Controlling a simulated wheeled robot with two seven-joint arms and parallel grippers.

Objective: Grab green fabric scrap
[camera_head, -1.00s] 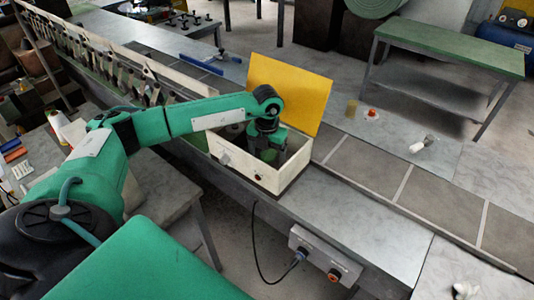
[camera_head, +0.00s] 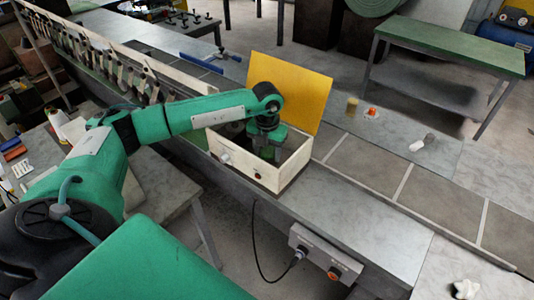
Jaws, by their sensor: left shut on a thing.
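An open cream box (camera_head: 233,167) with a raised yellow lid (camera_head: 308,98) stands on the grey line at the middle of the view. My left arm reaches in from the left, and its wrist bends down over the box. My left gripper (camera_head: 268,150) is down inside the box, and its fingertips are hidden by the front wall and shadow. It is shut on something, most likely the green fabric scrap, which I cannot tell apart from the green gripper. My right gripper is out of view.
An amber jar (camera_head: 351,107), an orange-topped item (camera_head: 371,112) and a small grey-white item (camera_head: 422,143) stand beyond the belt (camera_head: 369,165). A control box (camera_head: 325,252) with a cable hangs on the line's front. A green-topped table (camera_head: 450,45) is at the back right.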

